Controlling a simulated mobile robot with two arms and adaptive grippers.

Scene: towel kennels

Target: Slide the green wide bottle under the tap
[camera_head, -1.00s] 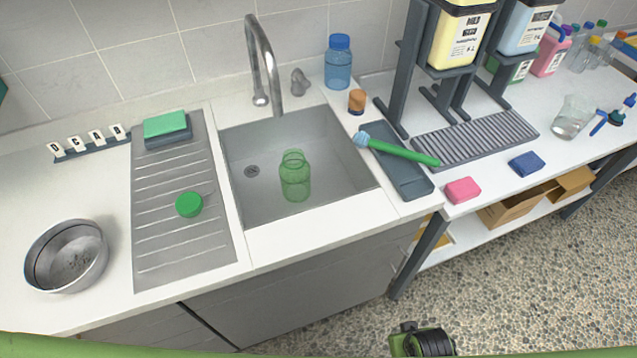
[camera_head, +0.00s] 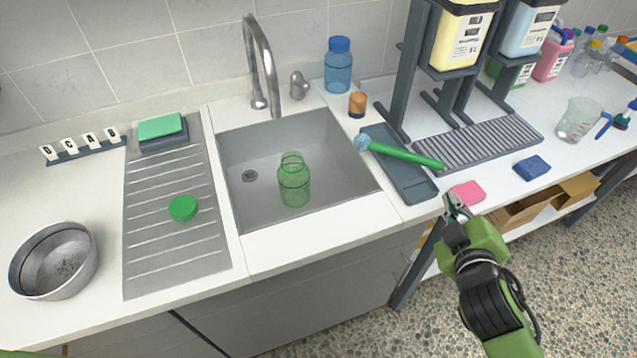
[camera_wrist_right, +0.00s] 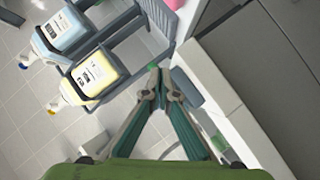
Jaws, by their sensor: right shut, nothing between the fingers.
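The green wide bottle (camera_head: 294,182) is see-through, has no cap on, and stands upright in the sink basin (camera_head: 330,200), right of the drain. The tap (camera_head: 262,62) rises behind the sink, its spout end behind and left of the bottle. My right gripper (camera_head: 450,203) is shut and empty, in front of the counter edge beside the pink sponge, well right of the bottle. In the right wrist view its fingers (camera_wrist_right: 160,82) meet at the tips. The bottle cannot be made out there. My left gripper is not in view.
A green cap (camera_head: 183,208) lies on the ribbed drainboard. A tray (camera_head: 412,182) with a green-handled brush (camera_head: 405,154) lies right of the sink. An orange-capped jar (camera_head: 357,104) and a blue bottle (camera_head: 338,66) stand behind. A steel bowl (camera_head: 30,285) is at left.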

